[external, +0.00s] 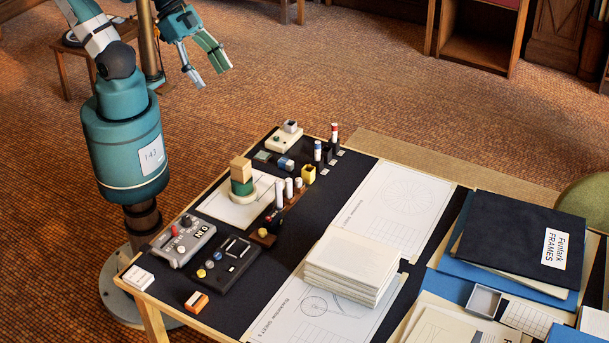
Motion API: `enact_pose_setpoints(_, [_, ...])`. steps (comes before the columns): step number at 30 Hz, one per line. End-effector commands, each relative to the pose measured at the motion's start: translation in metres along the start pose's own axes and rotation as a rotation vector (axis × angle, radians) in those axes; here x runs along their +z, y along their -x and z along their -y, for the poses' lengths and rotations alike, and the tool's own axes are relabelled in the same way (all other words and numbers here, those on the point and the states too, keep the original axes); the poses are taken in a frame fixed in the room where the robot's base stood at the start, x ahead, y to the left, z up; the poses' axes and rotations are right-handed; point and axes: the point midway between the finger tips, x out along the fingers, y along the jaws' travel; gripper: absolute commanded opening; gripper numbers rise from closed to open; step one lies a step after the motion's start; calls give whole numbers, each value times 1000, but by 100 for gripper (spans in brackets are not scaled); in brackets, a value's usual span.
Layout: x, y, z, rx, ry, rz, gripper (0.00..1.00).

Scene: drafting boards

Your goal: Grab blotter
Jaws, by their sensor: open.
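No object is labelled as the blotter. A piece with a tan wooden block on top and a dark green rounded body below (242,178) may be it, but I cannot tell for sure. It stands upright on a white sheet (218,207) on the dark board, left of the middle of the table. My gripper (213,77) is open and empty, its fingers pointing down. In the picture it is above and to the left of this piece, over the floor beyond the table edge and well apart from it.
Beside the piece are a rack of small bottles (278,195), a yellow cup (308,175), a grey device (184,240) and a black panel (224,263). A thick paper stack (352,262) lies right, then dark folders (520,235). The upper drawing sheet (392,208) is mostly bare.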

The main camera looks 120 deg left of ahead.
Motion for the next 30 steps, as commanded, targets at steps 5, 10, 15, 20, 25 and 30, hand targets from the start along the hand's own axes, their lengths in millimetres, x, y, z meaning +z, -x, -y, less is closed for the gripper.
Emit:
enact_pose_setpoints(5, [-2,-2,-1,3,-11,5,61])
enact_pose_setpoints(10, [-7,-10,-4,12,-50,22,61])
enact_pose_setpoints(15, [-16,-23,-9,33,-117,52,61])
enact_pose_setpoints(20, [-25,-38,-15,58,-194,83,61])
enact_pose_setpoints(25, [-33,-56,-22,89,-278,115,61])
enact_pose_setpoints(30, [-41,-76,-29,123,-361,143,61])
